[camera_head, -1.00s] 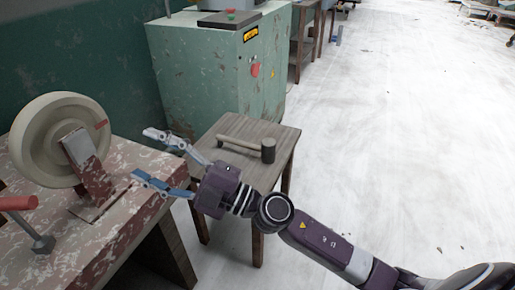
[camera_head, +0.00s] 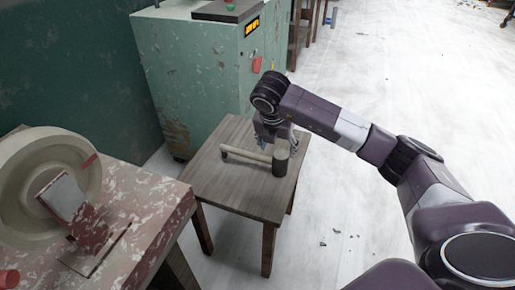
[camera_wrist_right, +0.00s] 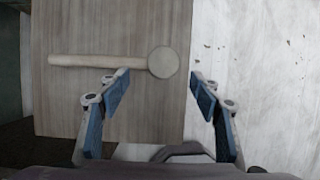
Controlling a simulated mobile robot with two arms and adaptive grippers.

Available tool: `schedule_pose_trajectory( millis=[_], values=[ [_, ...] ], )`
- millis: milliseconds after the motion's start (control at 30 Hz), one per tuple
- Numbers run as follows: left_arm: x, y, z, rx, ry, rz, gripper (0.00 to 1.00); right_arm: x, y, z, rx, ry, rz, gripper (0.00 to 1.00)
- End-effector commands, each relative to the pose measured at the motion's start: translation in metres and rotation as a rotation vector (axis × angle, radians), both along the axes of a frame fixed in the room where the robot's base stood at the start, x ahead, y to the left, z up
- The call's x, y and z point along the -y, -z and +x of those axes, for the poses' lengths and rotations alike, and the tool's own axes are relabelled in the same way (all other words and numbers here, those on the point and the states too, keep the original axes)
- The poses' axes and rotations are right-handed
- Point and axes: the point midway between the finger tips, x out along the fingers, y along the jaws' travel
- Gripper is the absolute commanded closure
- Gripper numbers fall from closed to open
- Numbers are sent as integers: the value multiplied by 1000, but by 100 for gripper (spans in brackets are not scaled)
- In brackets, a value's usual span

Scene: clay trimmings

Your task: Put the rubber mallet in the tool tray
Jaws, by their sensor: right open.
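The rubber mallet lies on its side on a small wooden table (camera_head: 228,188). Its dark head (camera_head: 280,163) is at the right end and its pale wooden handle (camera_head: 243,154) runs left. My right gripper (camera_head: 275,142) points down over the mallet, just behind its head in the head view. In the right wrist view the mallet's handle (camera_wrist_right: 100,61) and round head (camera_wrist_right: 163,62) lie ahead of the open fingers (camera_wrist_right: 158,88), with nothing between them. My left gripper is not in view. I see no tool tray.
A worn red-and-white bench (camera_head: 140,215) with a large pale wheel (camera_head: 40,180) stands at the left. A green metal cabinet (camera_head: 190,75) stands behind the table. The pale floor (camera_head: 400,70) at the right is open.

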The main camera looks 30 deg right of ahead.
Motion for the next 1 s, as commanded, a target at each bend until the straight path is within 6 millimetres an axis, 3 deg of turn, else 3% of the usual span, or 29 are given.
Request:
schedule_pose_trajectory(
  millis=[367,600,900,1000],
  values=[
    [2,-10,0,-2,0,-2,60,18,34,10,-5,15,-13,42],
    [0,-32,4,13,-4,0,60,28,63,22,-3,12,-12,42],
    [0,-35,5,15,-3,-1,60,30,68,24,-3,10,-12,42],
    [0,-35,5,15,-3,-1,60,30,68,24,-3,10,-12,52]
  ],
)
